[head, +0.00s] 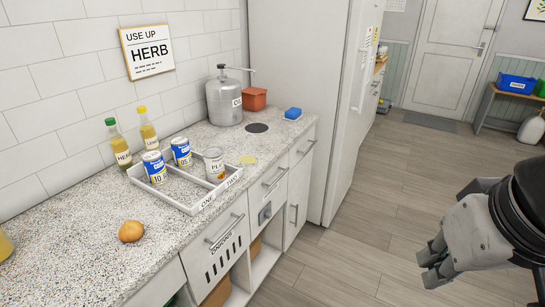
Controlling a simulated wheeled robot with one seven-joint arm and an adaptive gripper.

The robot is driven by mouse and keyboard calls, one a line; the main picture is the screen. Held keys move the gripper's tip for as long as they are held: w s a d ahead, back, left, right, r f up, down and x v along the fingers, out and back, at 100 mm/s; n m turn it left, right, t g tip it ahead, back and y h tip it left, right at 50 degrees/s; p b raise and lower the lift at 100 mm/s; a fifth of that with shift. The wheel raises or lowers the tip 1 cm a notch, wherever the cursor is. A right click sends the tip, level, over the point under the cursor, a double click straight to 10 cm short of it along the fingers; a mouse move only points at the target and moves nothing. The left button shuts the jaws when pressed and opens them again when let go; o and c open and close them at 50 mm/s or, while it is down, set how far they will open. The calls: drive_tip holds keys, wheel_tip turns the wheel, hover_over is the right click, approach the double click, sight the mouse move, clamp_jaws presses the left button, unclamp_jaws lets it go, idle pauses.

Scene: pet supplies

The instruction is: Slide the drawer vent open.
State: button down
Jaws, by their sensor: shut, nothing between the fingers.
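The drawer vent (221,261) is a row of dark slanted slots in a white drawer front under the counter. A bar handle (225,231) sits above it, with a small label between that is too small to read. I cannot tell the position of any sliding part behind the slots. My gripper (428,264) is at the right of the head view, over the open floor, well apart from the drawer. Its fingers are shut and empty.
The speckled counter (75,225) holds a divided tray (185,207) with cans, two bottles, an onion (131,231) and a metal keg (224,103). A grey panel (265,214) and another handle (276,177) are right of the drawer. The wooden floor (390,230) between is clear.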

idle(0.3)
drive_tip(key=c, duration=1.6)
unclamp_jaws()
drive_tip(key=shift+w+a+f, duration=0.1)
drive_tip(key=shift+w+f, duration=0.1)
drive_tip(key=shift+w, duration=0.05)
drive_tip(key=shift+c, duration=0.2)
drive_tip(key=shift+o, duration=1.2)
drive_tip(key=w+a+f+m+g+y+b, duration=0.2)
drive_tip(key=w+a+f+b, duration=0.2)
drive_tip(key=w+f, duration=0.2)
drive_tip(key=w+a+f+m+g+y+b, duration=0.1)
drive_tip(key=w+a+f+b, duration=0.3)
drive_tip(key=w, duration=0.6)
drive_tip(key=shift+a+f+m+g+y+b, duration=0.15)
drive_tip(key=shift+f+m+g+y+b, duration=0.35)
drive_tip(key=shift+f+m+y, duration=0.35)
drive_tip(key=m+t+y+b, duration=0.9)
drive_tip(key=m+y+b, duration=0.2)
drive_tip(key=m+b, duration=0.75)
approach(271, 214)
drive_tip(key=shift+m, duration=0.4)
drive_tip(key=b+x, duration=0.3)
drive_tip(key=x, duration=0.6)
drive_tip(key=shift+a, duration=0.2)
drive_tip(key=shift+c, duration=0.6)
clamp_jaws()
